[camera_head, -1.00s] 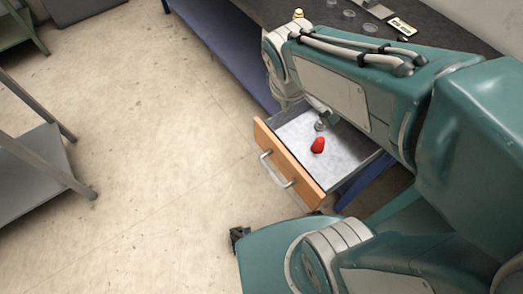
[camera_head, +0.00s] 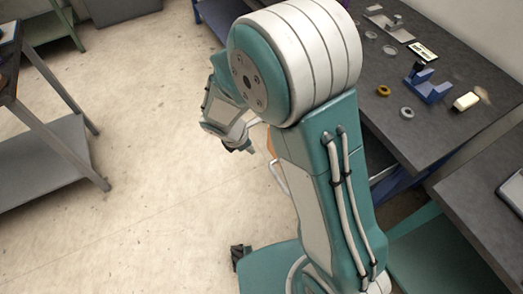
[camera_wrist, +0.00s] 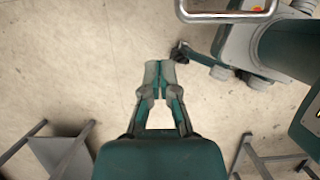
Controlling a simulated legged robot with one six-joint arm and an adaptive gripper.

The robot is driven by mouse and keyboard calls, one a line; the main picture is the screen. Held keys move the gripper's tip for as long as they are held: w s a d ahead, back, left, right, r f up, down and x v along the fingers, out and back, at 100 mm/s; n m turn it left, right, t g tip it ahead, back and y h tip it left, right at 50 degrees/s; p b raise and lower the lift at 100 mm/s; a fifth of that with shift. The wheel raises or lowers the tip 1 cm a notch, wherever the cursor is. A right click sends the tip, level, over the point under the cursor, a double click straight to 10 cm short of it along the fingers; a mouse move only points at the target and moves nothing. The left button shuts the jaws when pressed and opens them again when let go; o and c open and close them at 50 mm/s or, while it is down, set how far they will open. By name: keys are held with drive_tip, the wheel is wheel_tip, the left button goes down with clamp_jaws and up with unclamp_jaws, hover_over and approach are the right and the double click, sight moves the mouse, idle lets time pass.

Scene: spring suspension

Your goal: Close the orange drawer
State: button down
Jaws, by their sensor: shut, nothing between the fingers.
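The orange drawer (camera_head: 271,146) is mostly hidden behind my arm in the head view; a sliver of its orange front and part of its metal handle (camera_head: 277,178) show. In the wrist view the handle (camera_wrist: 226,17) lies at the top edge, with a bit of a red object (camera_wrist: 258,9) beyond it. My gripper (camera_head: 242,148) is to the left of the drawer front, apart from it, over the floor side. In the wrist view my gripper (camera_wrist: 160,66) has its fingertips together with nothing between them. How far the drawer stands open is hidden now.
A dark workbench (camera_head: 405,125) stands at the right, with a blue stand (camera_head: 428,86), rings and small parts on it. A grey shelf frame (camera_head: 55,150) stands at the left. The floor (camera_head: 150,130) between is clear.

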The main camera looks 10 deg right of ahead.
drive_tip(key=w+d+f, duration=0.2)
drive_tip(key=d+f, duration=0.5)
drive_tip(key=f, duration=0.1)
drive_tip(key=shift+f, duration=0.2)
drive_tip(key=shift+w+d, duration=0.1)
drive_tip(key=shift+w, duration=0.05)
